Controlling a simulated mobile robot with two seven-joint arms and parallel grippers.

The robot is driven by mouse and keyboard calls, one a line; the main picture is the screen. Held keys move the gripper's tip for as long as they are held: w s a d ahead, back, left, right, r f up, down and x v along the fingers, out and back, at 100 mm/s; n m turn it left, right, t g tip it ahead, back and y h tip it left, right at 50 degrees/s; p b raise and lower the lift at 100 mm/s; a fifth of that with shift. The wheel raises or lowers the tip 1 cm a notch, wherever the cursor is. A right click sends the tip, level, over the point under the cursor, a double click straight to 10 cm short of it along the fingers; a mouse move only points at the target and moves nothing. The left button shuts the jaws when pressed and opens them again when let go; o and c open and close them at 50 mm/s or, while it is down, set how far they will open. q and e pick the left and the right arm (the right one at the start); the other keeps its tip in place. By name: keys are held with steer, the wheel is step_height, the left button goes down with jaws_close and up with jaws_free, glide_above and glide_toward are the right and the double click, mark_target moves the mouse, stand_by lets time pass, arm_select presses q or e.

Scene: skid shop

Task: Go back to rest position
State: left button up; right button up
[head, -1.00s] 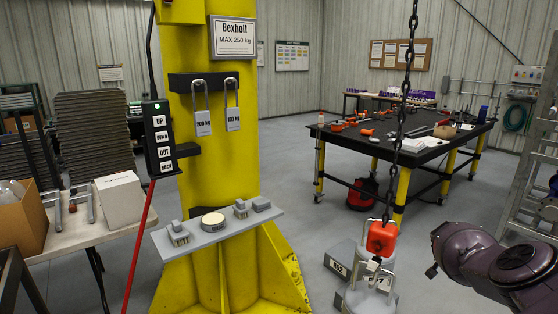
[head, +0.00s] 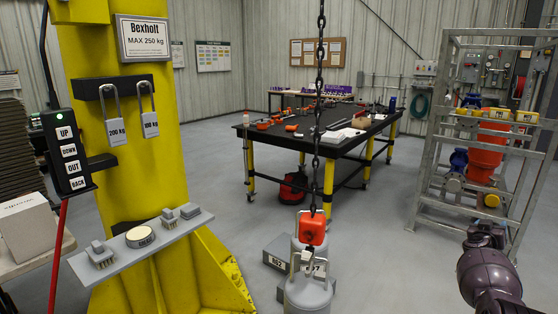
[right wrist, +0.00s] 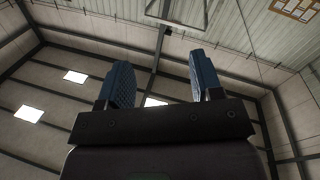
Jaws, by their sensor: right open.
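My right arm shows at the lower right of the head view, and its gripper (head: 484,236) is raised there, small and partly hidden by the wrist. In the right wrist view its two blue fingers (right wrist: 160,85) stand apart with nothing between them, pointing up toward the ceiling. The gripper is well to the right of the hanging chain and touches nothing that I can see. My left gripper is not in the head view.
A black chain (head: 319,120) with an orange hook block (head: 311,229) hangs over a grey cylinder (head: 308,294). The yellow column (head: 130,170) carries a shelf (head: 190,231) and a pendant (head: 68,150). A black table (head: 345,146) stands behind; a metal rack (head: 432,150) stands at right. Open floor lies between.

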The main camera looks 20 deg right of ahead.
steer(key=s+a+f+n+t+y, duration=0.25)
steer(key=a+f+n+y, duration=0.2)
steer(key=a, duration=0.25)
steer(key=s+a+f+n+t+y, duration=0.25)
steer(key=s+a+n, duration=0.2)
steer(key=a, duration=0.25)
steer(key=s+a+f+n+t+y, duration=0.2)
steer(key=s+a+f+n+y, duration=0.1)
steer(key=a+f+n+y, duration=0.3)
steer(key=s+a+f+g+y, duration=0.2)
steer(key=s+a+f, duration=0.2)
steer(key=s+a, duration=0.6)
steer(key=s+a+f+g+y, duration=0.1)
steer(key=s+a+f+g, duration=0.15)
steer(key=s+a, duration=0.8)
arm_select(q)
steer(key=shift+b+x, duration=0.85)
steer(key=shift+b, duration=0.65)
arm_select(e)
steer(key=w+a+f+m, duration=0.2)
steer(key=a, duration=0.6)
steer(key=w+a+f+m+t, duration=0.1)
steer(key=w+a+f+m, duration=0.1)
steer(key=a, duration=0.5)
steer(key=shift+w+a+m, duration=0.2)
steer(key=shift+a+m, duration=0.2)
steer(key=shift+m, duration=0.1)
